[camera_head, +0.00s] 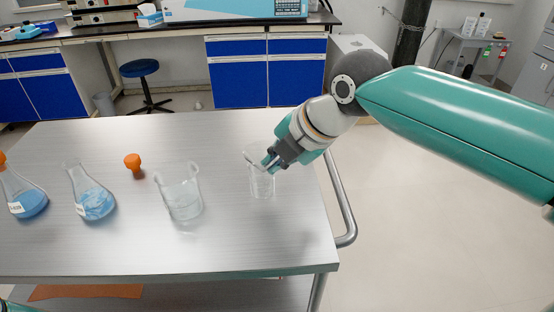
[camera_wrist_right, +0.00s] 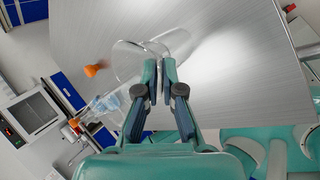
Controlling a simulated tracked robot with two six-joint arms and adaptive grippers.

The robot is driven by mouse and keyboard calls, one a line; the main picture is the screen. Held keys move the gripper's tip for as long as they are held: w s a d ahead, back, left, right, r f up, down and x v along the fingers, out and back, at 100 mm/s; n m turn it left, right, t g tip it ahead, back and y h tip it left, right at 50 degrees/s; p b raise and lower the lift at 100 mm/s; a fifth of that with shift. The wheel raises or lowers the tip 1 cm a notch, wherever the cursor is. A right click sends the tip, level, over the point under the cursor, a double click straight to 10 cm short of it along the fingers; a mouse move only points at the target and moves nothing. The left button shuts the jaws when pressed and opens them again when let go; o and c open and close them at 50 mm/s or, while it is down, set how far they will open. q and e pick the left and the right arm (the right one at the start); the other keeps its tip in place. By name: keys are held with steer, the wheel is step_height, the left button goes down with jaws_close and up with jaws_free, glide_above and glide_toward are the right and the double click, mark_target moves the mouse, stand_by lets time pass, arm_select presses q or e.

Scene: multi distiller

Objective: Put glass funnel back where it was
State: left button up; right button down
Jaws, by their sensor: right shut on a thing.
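The clear glass funnel (camera_head: 251,157) is held in my right gripper (camera_head: 270,163) over the right part of the metal table. A small clear glass vessel (camera_head: 262,186) shows right below it; I cannot tell whether the funnel's stem is inside or just above it. In the right wrist view the funnel (camera_wrist_right: 128,60) shows at the fingertips of my right gripper (camera_wrist_right: 158,78), which are shut on its edge. My left gripper is not in view.
A clear beaker (camera_head: 182,197), an orange stopper (camera_head: 132,162) and two flasks of blue liquid (camera_head: 93,204) (camera_head: 28,203) stand to the left on the table (camera_head: 120,250). The table's front right is clear. A metal rail (camera_head: 343,200) runs along its right edge.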

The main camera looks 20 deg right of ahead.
steer(key=c, duration=1.3)
jaws_free()
steer(key=shift+f, duration=0.45)
steer(key=shift+r, duration=0.2)
steer(key=shift+r, duration=0.2)
steer(key=p+v, duration=0.3)
steer(key=v, duration=0.9)
steer(key=shift+r, duration=0.45)
steer(key=shift+w, duration=0.15)
